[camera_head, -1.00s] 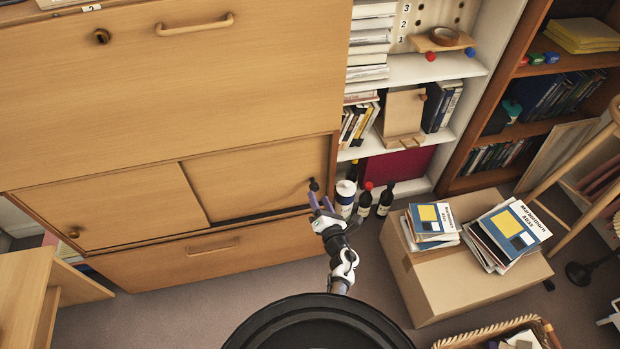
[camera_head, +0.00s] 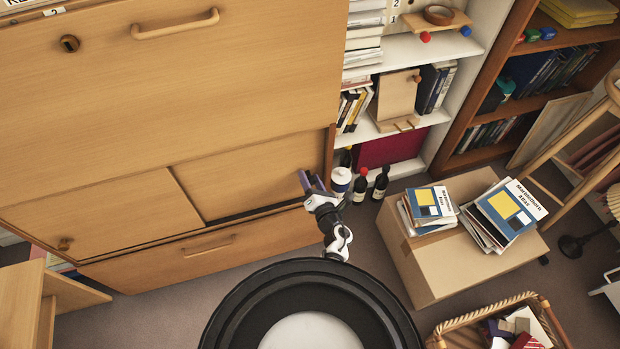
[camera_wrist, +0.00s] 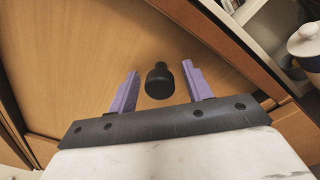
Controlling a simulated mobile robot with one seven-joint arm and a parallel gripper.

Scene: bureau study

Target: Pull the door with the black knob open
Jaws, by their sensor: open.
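The door with the black knob (camera_head: 244,176) is the right one of two low wooden doors on the bureau, and it looks shut. Its black knob (camera_wrist: 159,81) shows in the wrist view, between the two purple fingers and a little beyond their bases. My gripper (camera_wrist: 160,88) is open, with a gap on each side of the knob; I cannot see it touching. In the head view my gripper (camera_head: 310,182) is at the right end of this door and hides the knob.
The left door (camera_head: 95,211) has a brown knob. A drawer (camera_head: 205,250) lies below. Dark bottles (camera_head: 381,182) and a white container (camera_head: 340,183) stand close right of my gripper. A cardboard box (camera_head: 420,262) with books and a wicker basket (camera_head: 470,325) stand on the floor to the right.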

